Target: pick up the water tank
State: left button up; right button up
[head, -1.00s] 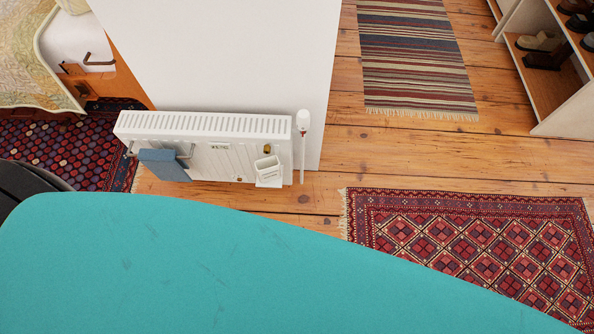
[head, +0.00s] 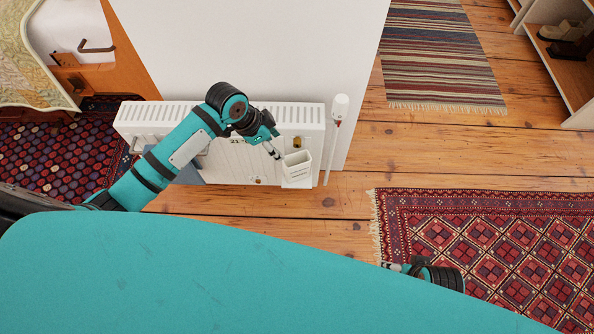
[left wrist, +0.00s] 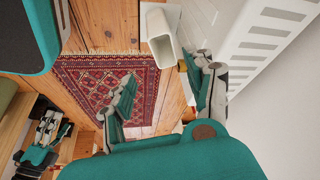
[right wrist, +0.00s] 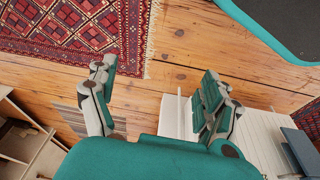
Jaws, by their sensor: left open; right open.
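The water tank (head: 297,170) is a small white open-topped box at the right end of the radiator front in the head view. It also shows in the left wrist view (left wrist: 161,38), beyond the fingertips at the top. My left gripper (head: 274,151) is open and empty, just left of the tank and in front of the radiator. In the left wrist view its spread fingers (left wrist: 162,84) do not enclose the tank. My right gripper (head: 392,267) is small at the edge of my body in the head view; the right wrist view shows its fingers (right wrist: 157,72) apart and empty.
The white radiator (head: 292,112) stands against the white wall (head: 250,45), with a valve pipe (head: 333,140) right of the tank. A blue cloth (head: 190,174) hangs on the radiator, partly behind my left arm. Wooden floor (head: 330,205) and a red rug (head: 480,230) lie in front.

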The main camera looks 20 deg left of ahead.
pick_arm(q)
jog(key=b, duration=0.3)
send_near(297, 163)
jog(key=shift+s+d+r, duration=0.35)
jog(key=shift+s+d, duration=0.3)
jog(key=shift+s, duration=0.2)
pick_arm(e)
jog(key=w+v, duration=0.1)
jog(key=v, duration=0.9)
pick_arm(q)
jog(key=shift+w+d+f+b, duration=0.15)
jog(key=shift+f+b, duration=0.15)
jog(key=shift+f, duration=0.25)
jog(key=shift+b+x, duration=0.3)
jog(key=shift+x, duration=0.5)
jog(key=shift+w+d+f+b, duration=0.25)
jog(key=shift+f+b, duration=0.1)
jog(key=shift+f, duration=0.15)
jog(key=b+x, duration=0.1)
jog(key=x, duration=0.2)
jog(key=shift+w, duration=0.15)
jog(key=shift+f, duration=0.1)
grip_shut()
pick_arm(e)
jog(key=w+a+r+t+y, duration=0.1)
jog(key=w+a+t, duration=0.1)
jog(key=w+t, duration=0.3)
jog(key=w, duration=0.3)
jog(key=shift+a+r, duration=0.2)
jog(key=shift+w, duration=0.1)
